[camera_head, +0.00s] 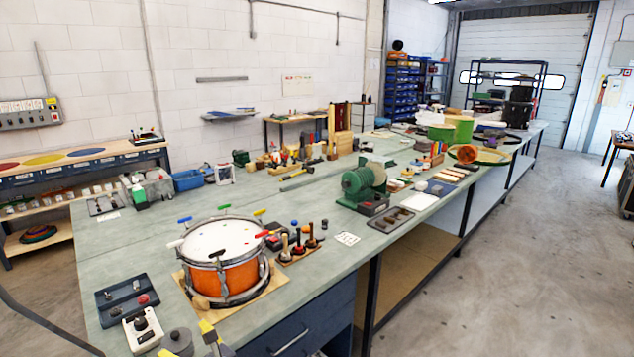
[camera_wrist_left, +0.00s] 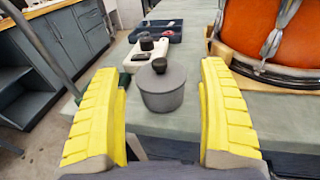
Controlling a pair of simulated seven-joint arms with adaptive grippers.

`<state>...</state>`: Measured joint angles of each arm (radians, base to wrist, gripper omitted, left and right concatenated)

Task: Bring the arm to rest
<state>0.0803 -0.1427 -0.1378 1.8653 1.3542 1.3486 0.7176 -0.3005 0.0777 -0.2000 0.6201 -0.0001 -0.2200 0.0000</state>
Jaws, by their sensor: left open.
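My left gripper (camera_head: 188,340) is at the bottom edge of the head view, over the near end of the bench. In the left wrist view the gripper (camera_wrist_left: 158,72) has its two yellow fingers spread wide apart, with nothing held between them. A grey lidded pot (camera_wrist_left: 162,90) with a dark knob stands on the bench beyond and between the fingers, apart from them. The pot also shows in the head view (camera_head: 178,341). My right gripper is in neither view.
The orange drum (camera_head: 225,275) stands on a board to the right of the gripper. A white box with a black knob (camera_head: 142,330) and a dark tray (camera_head: 126,299) lie behind the pot. A peg rack (camera_head: 299,250) and green machine (camera_head: 365,185) stand farther right.

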